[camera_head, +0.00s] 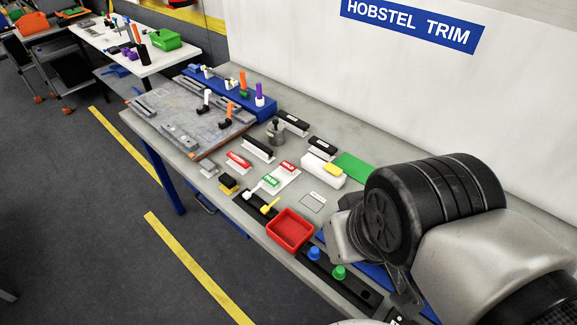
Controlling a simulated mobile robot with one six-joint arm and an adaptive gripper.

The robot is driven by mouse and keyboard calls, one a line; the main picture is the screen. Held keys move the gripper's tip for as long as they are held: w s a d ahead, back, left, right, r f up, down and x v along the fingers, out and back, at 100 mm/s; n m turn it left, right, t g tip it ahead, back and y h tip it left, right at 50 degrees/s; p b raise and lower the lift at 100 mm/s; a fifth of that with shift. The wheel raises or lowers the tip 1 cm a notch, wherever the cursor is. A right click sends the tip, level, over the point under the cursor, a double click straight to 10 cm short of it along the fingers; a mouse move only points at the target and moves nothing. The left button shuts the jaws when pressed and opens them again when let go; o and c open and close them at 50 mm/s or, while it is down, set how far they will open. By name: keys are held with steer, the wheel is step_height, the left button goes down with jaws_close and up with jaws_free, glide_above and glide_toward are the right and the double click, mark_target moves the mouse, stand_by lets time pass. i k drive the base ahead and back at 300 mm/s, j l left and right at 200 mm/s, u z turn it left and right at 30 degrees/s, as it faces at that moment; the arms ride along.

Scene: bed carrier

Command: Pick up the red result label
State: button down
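The red result label (287,167) is a small red plate with white lettering that seems to read HOLD. It lies on a white holder (285,184) near the middle of the grey workbench. A green label (270,180) marked PASS sits just in front of it on the same holder. My arm fills the right side of the view, to the right of the labels and well apart from them. The fingers of my gripper cannot be made out, so what they hold is hidden.
A red tray (289,231) stands near the bench's front edge. White and yellow-handled tools (269,205) lie before the labels. A red-handled block (238,161), a metal knob piece (276,133) and a white box (322,170) surround them. A green mat (354,168) lies behind right.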

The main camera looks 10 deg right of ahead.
mark_target(287, 165)
steer(key=z, duration=0.3)
steer(key=i+j+z, duration=0.2)
steer(key=j+z, duration=0.15)
steer(key=i+j+z, duration=0.15)
steer(key=j+z, duration=0.25)
steer(key=i+j+z, duration=0.1)
steer(key=j+z, duration=0.65)
steer(key=j, duration=1.15)
